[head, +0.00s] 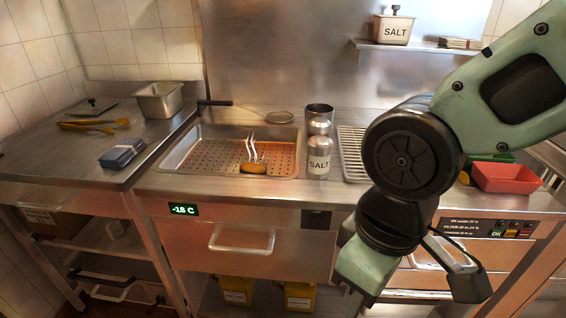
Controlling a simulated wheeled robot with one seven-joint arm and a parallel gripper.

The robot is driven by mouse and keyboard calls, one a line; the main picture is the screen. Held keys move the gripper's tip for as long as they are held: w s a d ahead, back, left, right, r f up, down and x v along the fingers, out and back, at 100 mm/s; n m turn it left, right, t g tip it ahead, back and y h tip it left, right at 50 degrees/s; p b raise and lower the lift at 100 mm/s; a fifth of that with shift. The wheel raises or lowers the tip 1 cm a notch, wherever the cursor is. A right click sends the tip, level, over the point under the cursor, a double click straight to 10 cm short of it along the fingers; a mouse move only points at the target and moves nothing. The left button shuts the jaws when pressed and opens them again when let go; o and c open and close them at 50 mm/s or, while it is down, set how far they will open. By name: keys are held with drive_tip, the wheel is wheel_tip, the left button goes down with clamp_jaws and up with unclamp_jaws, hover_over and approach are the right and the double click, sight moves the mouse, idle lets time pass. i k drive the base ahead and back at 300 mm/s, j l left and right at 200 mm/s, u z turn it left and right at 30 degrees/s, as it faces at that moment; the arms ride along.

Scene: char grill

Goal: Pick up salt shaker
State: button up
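The salt shaker (319,164) stands upright on the steel counter, just right of the perforated tray. It is a small cylinder with a metal cap and a SALT label on its front. My arm reaches in from the right and bends down in front of the counter, to the right of the shaker and apart from it. Its lower end hangs in front of the drawers, below counter height. Nothing touches the shaker's visible side.
A wire rack (352,150) lies to the right, partly behind my arm. A SALT box (394,31) sits on the wall shelf. A red container (508,178) stands farther right.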

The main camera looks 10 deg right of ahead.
sight(320, 147)
drive_tip(key=i+j, duration=0.2)
drive_tip(key=j, duration=0.15)
drive_tip(key=i+j, duration=0.2)
drive_tip(key=j, duration=0.15)
drive_tip(key=i+j, duration=0.15)
drive_tip(key=j, duration=0.2)
drive_tip(key=i+j, duration=0.2)
drive_tip(key=j, duration=0.15)
drive_tip(key=z, duration=0.45)
drive_tip(key=j+z, duration=0.1)
drive_tip(key=z, duration=0.3)
drive_tip(key=j+z, duration=0.1)
drive_tip(key=z, duration=0.35)
drive_tip(key=j+z, duration=0.1)
drive_tip(key=z, duration=0.75)
drive_tip(key=i+j, duration=0.05)
drive_tip(key=j, duration=0.05)
